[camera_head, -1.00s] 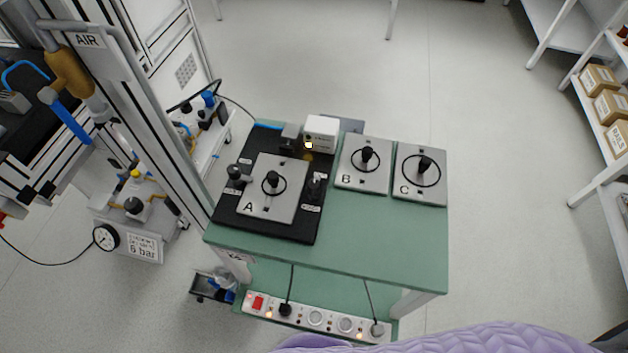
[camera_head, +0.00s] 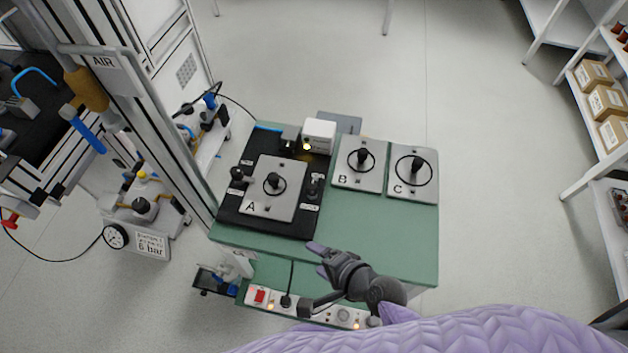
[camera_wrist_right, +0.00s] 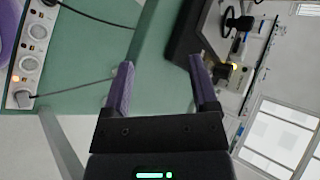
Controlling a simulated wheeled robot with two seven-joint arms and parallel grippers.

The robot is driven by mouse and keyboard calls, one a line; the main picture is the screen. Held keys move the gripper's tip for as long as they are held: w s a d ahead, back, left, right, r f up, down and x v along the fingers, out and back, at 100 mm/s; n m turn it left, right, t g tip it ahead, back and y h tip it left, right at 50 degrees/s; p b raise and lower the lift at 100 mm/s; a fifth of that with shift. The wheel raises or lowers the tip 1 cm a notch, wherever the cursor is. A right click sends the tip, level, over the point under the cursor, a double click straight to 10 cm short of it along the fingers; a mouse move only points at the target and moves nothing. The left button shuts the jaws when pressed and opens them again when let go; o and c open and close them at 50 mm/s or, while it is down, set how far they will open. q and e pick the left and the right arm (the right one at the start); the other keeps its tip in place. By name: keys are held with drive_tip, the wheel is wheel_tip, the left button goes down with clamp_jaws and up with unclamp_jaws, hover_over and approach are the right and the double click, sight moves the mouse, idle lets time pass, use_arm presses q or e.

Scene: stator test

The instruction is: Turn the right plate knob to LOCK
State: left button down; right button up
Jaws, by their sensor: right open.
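Plate A (camera_head: 258,205), a grey plate with a central black knob in a ring, lies on a black base (camera_head: 240,218) at the left of the green table. The right plate knob (camera_head: 315,183), small and black, stands at the plate's right edge; its exact setting is too small to read. A matching left knob (camera_head: 237,174) stands opposite. My right gripper (camera_head: 316,258) is open and empty over the table's front edge, below and apart from the right knob. Its two purple fingers also show apart in the right wrist view (camera_wrist_right: 160,68). My left gripper is out of view.
Plates B (camera_head: 346,178) and C (camera_head: 412,188) lie at the right of the green table (camera_head: 385,240). A white box (camera_head: 319,134) with a yellow light stands behind the base. A power strip (camera_head: 258,296) is below. The table between base and front edge is mostly clear.

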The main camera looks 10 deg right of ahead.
sight(315, 191)
drive_tip(key=w+r+m+t, duration=0.1)
drive_tip(key=m, duration=0.2)
drive_tip(key=w+r+m+t, duration=0.1)
drive_tip(key=w+r+m, duration=0.1)
drive_tip(key=m, duration=0.2)
drive_tip(key=w+r+m+t+h, duration=0.1)
drive_tip(key=w+m+t, duration=0.1)
drive_tip(key=m, duration=0.2)
drive_tip(key=shift+d+r+p, duration=0.2)
drive_tip(key=shift+d+p, duration=0.05)
drive_tip(key=shift+p, duration=0.05)
drive_tip(key=m, duration=0.2)
drive_tip(key=w+d+m+h, duration=0.1)
drive_tip(key=m, duration=0.2)
drive_tip(key=w+d+r+m+t+h, duration=0.1)
drive_tip(key=m, duration=0.2)
drive_tip(key=shift+w+d+f+m+h, duration=0.1)
drive_tip(key=shift+m+h, duration=0.1)
drive_tip(key=shift+m, duration=0.25)
drive_tip(key=shift+w+d+f+m+h, duration=0.1)
drive_tip(key=shift+m+h, duration=0.1)
drive_tip(key=shift+m, duration=0.25)
drive_tip(key=b+x, duration=0.3)
drive_tip(key=x, duration=0.6)
drive_tip(key=shift+w+a+f+b, duration=0.1)
drive_tip(key=shift+w+b, duration=0.25)
drive_tip(key=shift+b, duration=0.05)
clamp_jaws()
